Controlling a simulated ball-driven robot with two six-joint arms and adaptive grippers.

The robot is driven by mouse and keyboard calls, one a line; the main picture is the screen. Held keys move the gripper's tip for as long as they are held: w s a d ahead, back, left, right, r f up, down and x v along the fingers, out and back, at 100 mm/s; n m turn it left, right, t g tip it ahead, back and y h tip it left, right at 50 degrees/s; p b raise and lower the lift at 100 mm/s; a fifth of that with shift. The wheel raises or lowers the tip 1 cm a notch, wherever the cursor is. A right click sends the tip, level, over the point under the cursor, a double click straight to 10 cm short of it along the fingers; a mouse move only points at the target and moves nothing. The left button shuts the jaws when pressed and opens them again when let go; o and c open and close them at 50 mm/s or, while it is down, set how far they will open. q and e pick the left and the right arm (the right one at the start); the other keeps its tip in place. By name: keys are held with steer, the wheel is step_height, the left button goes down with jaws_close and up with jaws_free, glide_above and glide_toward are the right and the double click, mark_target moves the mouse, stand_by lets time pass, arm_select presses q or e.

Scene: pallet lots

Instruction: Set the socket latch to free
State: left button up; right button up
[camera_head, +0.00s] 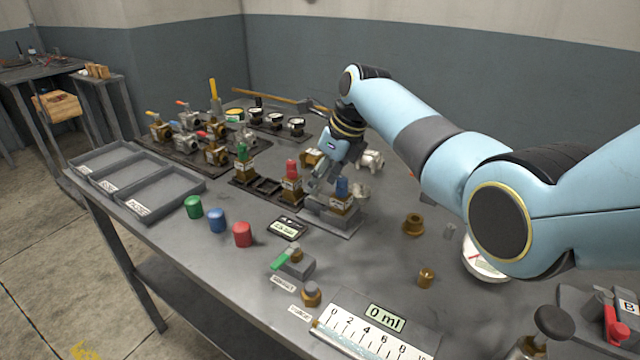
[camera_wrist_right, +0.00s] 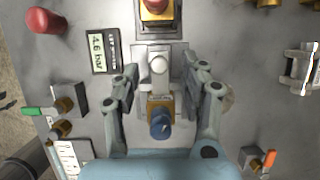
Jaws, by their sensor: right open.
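My right gripper (camera_head: 322,185) is open above a grey socket base (camera_head: 335,226) on the table. In the right wrist view its two fingers (camera_wrist_right: 158,90) stand apart on either side of the socket. A brass valve with a blue knob (camera_head: 342,187) stands upright in the socket; the knob also shows in the right wrist view (camera_wrist_right: 160,126). A pale round knob (camera_wrist_right: 159,65) on the socket shows between the fingers, apart from both. I cannot tell whether this is the latch or how it is set. My left gripper is not in view.
A rack with a red-topped valve (camera_head: 291,170) and a green-topped valve (camera_head: 242,155) stands left of the socket. A small gauge display (camera_head: 288,228), loose caps such as the red one (camera_head: 242,234), and a green-handled block (camera_head: 292,262) lie nearer. Grey trays (camera_head: 190,181) are far left.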

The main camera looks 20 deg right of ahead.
steer(key=shift+w+a+f, duration=0.15)
steer(key=shift+f, duration=0.45)
jaws_close()
